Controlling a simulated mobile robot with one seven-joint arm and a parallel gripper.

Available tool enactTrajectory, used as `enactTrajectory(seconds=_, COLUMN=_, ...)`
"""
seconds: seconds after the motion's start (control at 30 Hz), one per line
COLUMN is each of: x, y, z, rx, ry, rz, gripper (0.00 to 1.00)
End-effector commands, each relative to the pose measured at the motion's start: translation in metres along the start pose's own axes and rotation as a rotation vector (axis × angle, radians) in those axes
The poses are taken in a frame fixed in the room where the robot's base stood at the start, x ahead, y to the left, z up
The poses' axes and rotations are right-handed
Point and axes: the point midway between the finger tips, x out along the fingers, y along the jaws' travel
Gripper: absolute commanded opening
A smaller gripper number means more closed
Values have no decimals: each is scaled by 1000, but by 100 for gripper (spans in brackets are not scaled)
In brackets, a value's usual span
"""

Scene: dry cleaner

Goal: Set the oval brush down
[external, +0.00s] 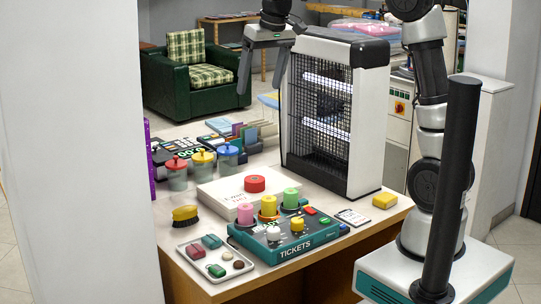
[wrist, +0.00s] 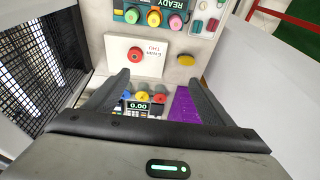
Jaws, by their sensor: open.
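The oval brush (external: 185,214), yellow with a dark part underneath, rests on the counter at the front left, just behind the small tray. It also shows in the wrist view (wrist: 186,60), to the right of the white box. My gripper (external: 262,80) is high above the back of the counter, left of the caged insect-lamp unit, pointing down. Its two fingers are spread with nothing between them, as the wrist view (wrist: 156,76) also shows. The brush is well apart from the fingers.
The tall caged unit (external: 320,120) stands close right of my gripper. The white box (external: 222,203) with a red knob, the teal ticket machine (external: 262,251), lidded jars (external: 203,172) and the small tray (external: 190,252) crowd the counter. A white wall (external: 80,150) borders the left.

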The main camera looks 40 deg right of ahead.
Motion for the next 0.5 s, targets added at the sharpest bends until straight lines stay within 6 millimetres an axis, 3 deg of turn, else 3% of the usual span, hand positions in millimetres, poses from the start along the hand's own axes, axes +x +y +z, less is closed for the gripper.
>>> enactTrajectory(seconds=0.07, x=-24, y=18, z=42, rx=3, ry=42, rz=2, gripper=76)
enactTrajectory(seconds=0.2, x=-40, y=43, z=119, rx=-1, ry=106, rz=10, gripper=76)
enactTrajectory(seconds=0.4, x=-28, y=65, z=216, rx=-3, ry=182, rz=29, gripper=76)
enactTrajectory(seconds=0.5, x=-17, y=71, z=245, rx=-5, ry=204, rz=35, gripper=76)
